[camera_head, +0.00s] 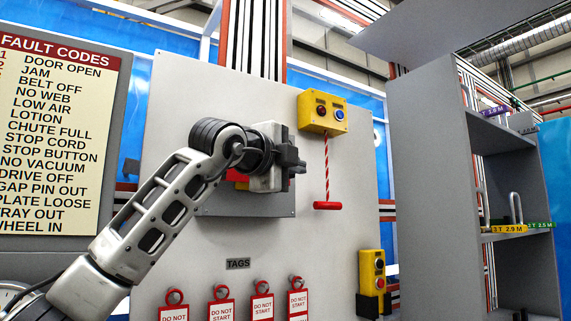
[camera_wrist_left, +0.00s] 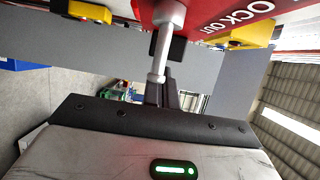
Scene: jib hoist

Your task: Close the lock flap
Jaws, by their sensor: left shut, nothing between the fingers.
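My left gripper (camera_head: 292,163) is in front of the grey wall panel (camera_head: 345,105), and its fingers are shut with nothing between them. Behind it a grey plate (camera_head: 245,205) is mounted on the panel, with a bit of red and yellow (camera_head: 239,180) showing past my wrist. In the left wrist view the shut dark fingers (camera_wrist_left: 160,92) point up at a red part (camera_wrist_left: 225,18) lettered "OCK OUT". A pale metal rod (camera_wrist_left: 160,55) stands close to the fingertips; I cannot tell whether they touch. My gripper hides much of the flap area in the head view. My right gripper is not in view.
A yellow button box (camera_head: 322,112) with a red pull handle (camera_head: 327,206) hangs right of my gripper. Red tags (camera_head: 262,302) hang below. A yellow pendant (camera_head: 372,272) is at lower right. A grey shelf unit (camera_head: 430,190) stands at right, a fault-code board (camera_head: 55,130) at left.

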